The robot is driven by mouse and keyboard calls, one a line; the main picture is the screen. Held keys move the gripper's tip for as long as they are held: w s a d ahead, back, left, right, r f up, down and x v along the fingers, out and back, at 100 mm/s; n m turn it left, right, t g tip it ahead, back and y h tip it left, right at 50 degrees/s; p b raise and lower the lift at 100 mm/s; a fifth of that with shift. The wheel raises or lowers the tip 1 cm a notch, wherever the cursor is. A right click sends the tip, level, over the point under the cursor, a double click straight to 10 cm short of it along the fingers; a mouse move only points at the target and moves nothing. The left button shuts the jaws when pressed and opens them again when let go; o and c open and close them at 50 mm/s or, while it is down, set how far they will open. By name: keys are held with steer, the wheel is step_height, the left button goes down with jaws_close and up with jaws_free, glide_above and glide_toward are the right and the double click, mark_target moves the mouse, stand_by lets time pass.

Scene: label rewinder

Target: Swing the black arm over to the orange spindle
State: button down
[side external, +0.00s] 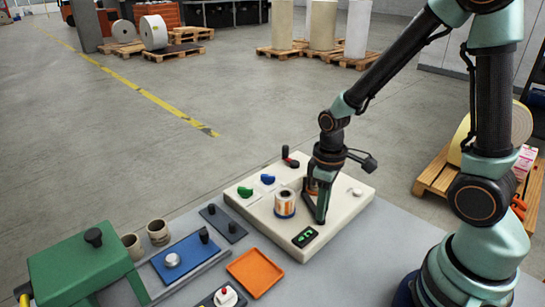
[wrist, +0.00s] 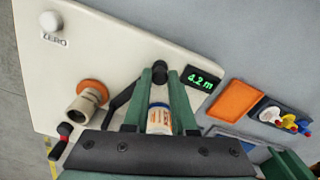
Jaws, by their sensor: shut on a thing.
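The rewinder's cream board (side external: 345,205) lies on the grey bench. My gripper (wrist: 160,74) is shut on the black knob (wrist: 160,67) at the end of the black arm (wrist: 121,98). The arm slants beside my left finger; part of it is hidden by my gripper. The orange spindle (wrist: 90,87), with a beige core on it, stands to the left, apart from the arm. A label roll (wrist: 159,120) shows between my fingers and also stands left of my gripper in the side view (side external: 285,204). There my gripper (side external: 320,218) reaches low and partly hides the orange spindle.
A display (wrist: 201,79) reads 4.2 m. A white ZERO button (wrist: 50,20) is at the board's far corner. A red-and-black crank (side external: 289,157) and green (side external: 245,191) and blue (side external: 267,179) knobs stand on the board. An orange tray (side external: 255,271) lies nearby.

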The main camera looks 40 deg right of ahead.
steer(key=c, duration=0.7)
jaws_free()
step_height(320, 180, up, 12)
steer(key=shift+r, duration=0.1)
steer(key=shift+s+a+r+m+t, duration=0.3)
steer(key=shift+r+m+t, duration=0.3)
steer(key=shift+r+t, duration=0.45)
steer(key=shift+s+a+r+m+t, duration=0.15)
steer(key=shift+s+r+m+t, duration=0.15)
steer(key=shift+r+m+t, duration=0.6)
steer(key=shift+s+a+r+m+t, duration=0.3)
steer(key=shift+r+t, duration=0.55)
steer(key=shift+r, duration=0.45)
